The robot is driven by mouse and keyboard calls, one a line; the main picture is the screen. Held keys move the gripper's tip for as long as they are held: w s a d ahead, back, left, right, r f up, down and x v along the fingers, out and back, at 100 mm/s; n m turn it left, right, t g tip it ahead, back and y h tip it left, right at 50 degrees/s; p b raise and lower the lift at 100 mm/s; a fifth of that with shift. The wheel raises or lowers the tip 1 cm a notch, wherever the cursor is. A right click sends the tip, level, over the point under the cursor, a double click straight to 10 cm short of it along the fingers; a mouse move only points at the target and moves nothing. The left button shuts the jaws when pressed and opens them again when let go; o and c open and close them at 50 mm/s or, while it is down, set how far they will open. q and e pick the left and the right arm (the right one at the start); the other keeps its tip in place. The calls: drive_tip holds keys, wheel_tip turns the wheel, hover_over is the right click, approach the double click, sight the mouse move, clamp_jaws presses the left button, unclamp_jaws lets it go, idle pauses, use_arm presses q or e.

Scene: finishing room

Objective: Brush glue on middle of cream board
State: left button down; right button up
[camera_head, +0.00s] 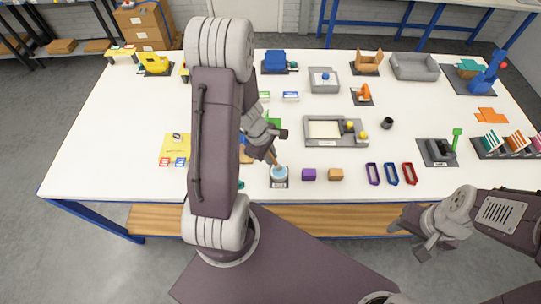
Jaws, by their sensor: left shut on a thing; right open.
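The cream board (323,130) lies flat in the left part of a grey tray (309,145) near the middle of the table. My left gripper (270,151) is shut on a thin brown-handled brush (274,159). The brush points down into a small round pot (279,174), white and light blue, on a dark labelled mat at the front edge. The bristles are hidden in or behind the pot, so I cannot tell their contact. My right gripper (427,245) is open and empty, off the table's front edge at the lower right.
The tray's right side holds yellow round things (363,135). A purple block (308,174) and an orange block (336,174) stand right of the pot. A dark cup (387,123) stands right of the tray. My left arm hides part of the table.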

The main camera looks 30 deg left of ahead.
idle(0.4)
use_arm(q)
drive_tip(key=shift+s+f+b, duration=0.1)
drive_tip(key=shift+f+b, duration=0.4)
drive_tip(key=shift+b, duration=0.1)
idle(1.6)
wheel_tip(320, 180, up, 7)
drive_tip(key=p, duration=0.6)
drive_tip(key=shift+r+p, duration=0.1)
drive_tip(key=shift+p, duration=0.3)
